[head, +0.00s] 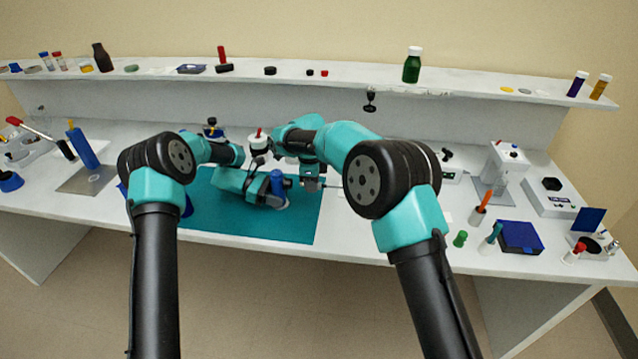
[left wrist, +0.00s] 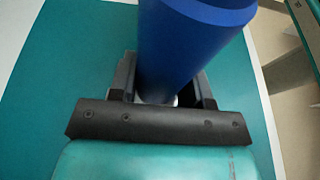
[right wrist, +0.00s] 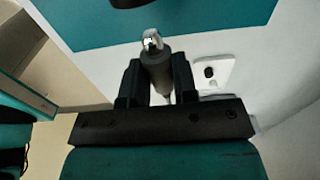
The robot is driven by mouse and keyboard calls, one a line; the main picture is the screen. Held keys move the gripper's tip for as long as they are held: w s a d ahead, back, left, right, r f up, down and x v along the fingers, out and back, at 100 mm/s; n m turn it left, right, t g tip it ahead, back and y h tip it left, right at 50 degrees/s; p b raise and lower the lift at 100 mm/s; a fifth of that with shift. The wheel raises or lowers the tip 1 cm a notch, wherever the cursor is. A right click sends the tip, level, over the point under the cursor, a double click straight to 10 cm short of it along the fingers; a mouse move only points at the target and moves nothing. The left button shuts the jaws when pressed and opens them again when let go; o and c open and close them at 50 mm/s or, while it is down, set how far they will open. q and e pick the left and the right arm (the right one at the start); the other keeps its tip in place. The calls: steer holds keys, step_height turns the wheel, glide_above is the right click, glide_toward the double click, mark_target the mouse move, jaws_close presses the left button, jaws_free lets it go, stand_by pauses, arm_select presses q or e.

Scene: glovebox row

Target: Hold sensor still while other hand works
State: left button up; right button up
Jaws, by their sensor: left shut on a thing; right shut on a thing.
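My left gripper (left wrist: 165,90) is shut on a blue cylinder, which I take to be the sensor (left wrist: 190,45). My right gripper (right wrist: 158,85) is shut on a dark grey cylindrical tool (right wrist: 157,70) with a shiny metal tip. In the head view my right gripper (head: 311,183) is just right of the sensor, with a gap between them. The sensor's lower end is partly hidden by the left fingers.
The teal mat (head: 230,220) lies under both grippers on the white bench. A blue box (head: 520,237), a green piece (head: 460,239) and small holders stand at right. A blue cylinder (head: 83,148) stands at left. A raised shelf (head: 330,82) with bottles runs along the back.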

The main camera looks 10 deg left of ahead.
steer(key=shift+a, duration=0.65)
steer(key=shift+s+a, duration=0.15)
steer(key=shift+a, duration=1.3)
stand_by(1.1)
steer(key=o, duration=1)
step_height(320, 180, up, 12)
steer(key=shift+a, duration=0.2)
stand_by(0.6)
